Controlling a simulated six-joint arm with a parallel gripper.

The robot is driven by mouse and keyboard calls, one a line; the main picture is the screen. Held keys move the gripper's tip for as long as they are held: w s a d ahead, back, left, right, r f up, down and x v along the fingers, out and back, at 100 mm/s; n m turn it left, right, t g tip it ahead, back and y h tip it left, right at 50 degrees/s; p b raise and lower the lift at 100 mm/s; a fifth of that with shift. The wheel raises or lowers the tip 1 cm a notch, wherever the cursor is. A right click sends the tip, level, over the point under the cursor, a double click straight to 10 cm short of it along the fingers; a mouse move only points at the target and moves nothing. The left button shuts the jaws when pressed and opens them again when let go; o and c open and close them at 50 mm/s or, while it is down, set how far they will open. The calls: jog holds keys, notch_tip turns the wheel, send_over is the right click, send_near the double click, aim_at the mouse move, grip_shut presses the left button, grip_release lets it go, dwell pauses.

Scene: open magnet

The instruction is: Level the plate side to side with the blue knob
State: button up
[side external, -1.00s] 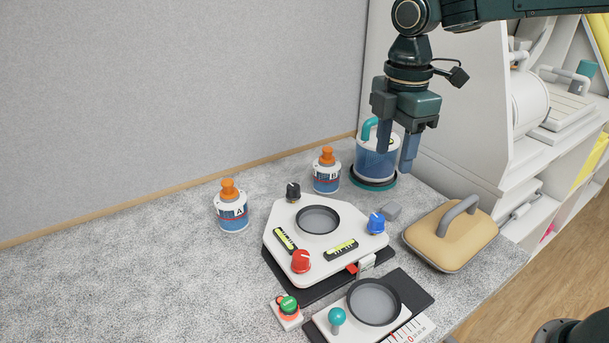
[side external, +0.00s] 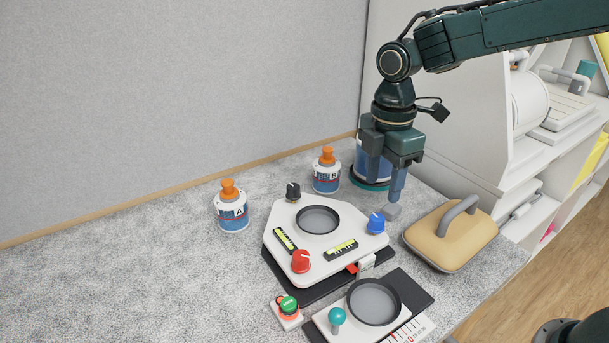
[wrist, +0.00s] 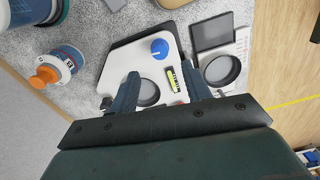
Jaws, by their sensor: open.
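The white plate (side external: 290,262) sits on a dark base with a round grey dish in its top. The blue knob (side external: 376,222) is at its right corner, a red knob (side external: 301,261) at its front and a black knob (side external: 293,192) at its back. Two yellow-green bubble vials lie on it, one at the left (side external: 285,240) and one at the front right (side external: 341,249); their bubbles are too small to read. My gripper (side external: 383,192) is open and empty, above and behind the blue knob. In the wrist view the blue knob (wrist: 159,49) shows beyond the fingertips, untouched.
Bottles A (side external: 232,212) and B (side external: 326,175) stand behind the plate. A blue-banded jar is partly hidden behind my gripper. A tan block with a grey handle (side external: 450,236) lies right. A second dish unit (side external: 373,302) and a green button (side external: 288,304) are in front.

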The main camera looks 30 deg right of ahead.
aim_at(377, 217)
notch_tip(377, 217, down, 8)
jog(key=shift+s+f, duration=0.1)
dwell(0.4)
jog(key=shift+c, duration=0.2)
jog(key=c, duration=1)
